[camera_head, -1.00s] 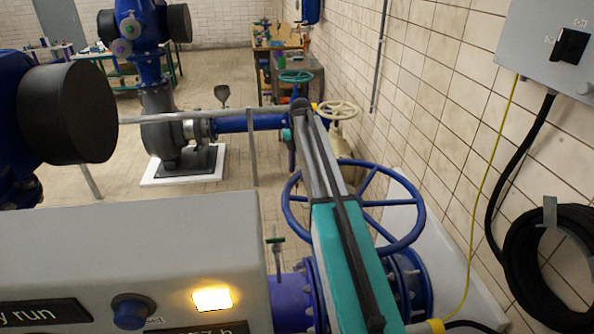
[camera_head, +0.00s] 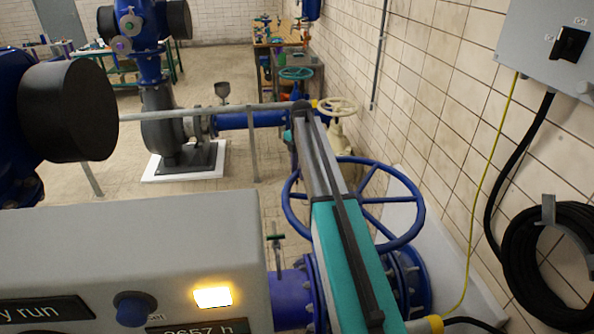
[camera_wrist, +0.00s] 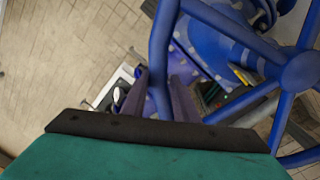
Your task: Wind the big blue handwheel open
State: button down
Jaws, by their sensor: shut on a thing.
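The big blue handwheel (camera_head: 408,184) stands in the lower middle of the head view, partly hidden behind my arm. In the wrist view its rim (camera_wrist: 163,42) runs down between the two fingers of my gripper (camera_wrist: 160,88). The fingers are shut on the rim, one on each side. The wheel's hub (camera_wrist: 300,70) and spokes lie to the right in the wrist view. My fingers are hidden in the head view.
A cream handwheel (camera_head: 338,107) and a teal handwheel (camera_head: 296,73) stand farther back. A grey control box (camera_head: 150,250) with a lit lamp fills the lower left. The tiled wall and a coiled black hose (camera_head: 520,270) are at the right. Open floor lies at the left.

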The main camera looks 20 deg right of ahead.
aim_at(291, 178)
jog(key=shift+s+a+n+b, duration=0.25)
jog(key=shift+a+n+b, duration=0.1)
jog(key=shift+a, duration=0.3)
jog(key=shift+s+a+n+b, duration=0.6)
jog(key=shift+s+a+n, duration=0.25)
jog(key=shift+s+a, duration=0.45)
jog(key=shift+w+a+r, duration=0.1)
jog(key=shift+w, duration=0.05)
jog(key=c, duration=1.5)
grip_release()
jog(key=shift+r, duration=0.1)
